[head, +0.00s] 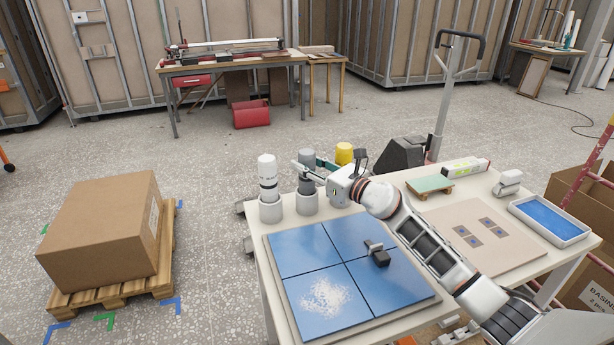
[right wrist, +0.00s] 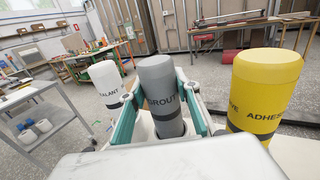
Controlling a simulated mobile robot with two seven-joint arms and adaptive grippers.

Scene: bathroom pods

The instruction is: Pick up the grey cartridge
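The grey cartridge (head: 307,158) stands upright with its lower end in a white holder cup (head: 307,204) at the table's back left edge. In the right wrist view the cartridge (right wrist: 163,90) reads GROUT and has a dark band. My right gripper (head: 311,170) is at its upper part, with one green finger on each side; the gripper (right wrist: 163,108) shows the same in the wrist view. The fingers are close to the cartridge's sides, but I cannot tell whether both press on it. My left gripper is not in view.
A white cartridge (head: 267,172) stands to the left in its own cup, and a yellow one (head: 344,153) to the right, close to my right finger. A blue tiled panel (head: 305,262) with a dark tool (head: 377,255) lies in front. A boxed pallet (head: 105,232) is on the floor.

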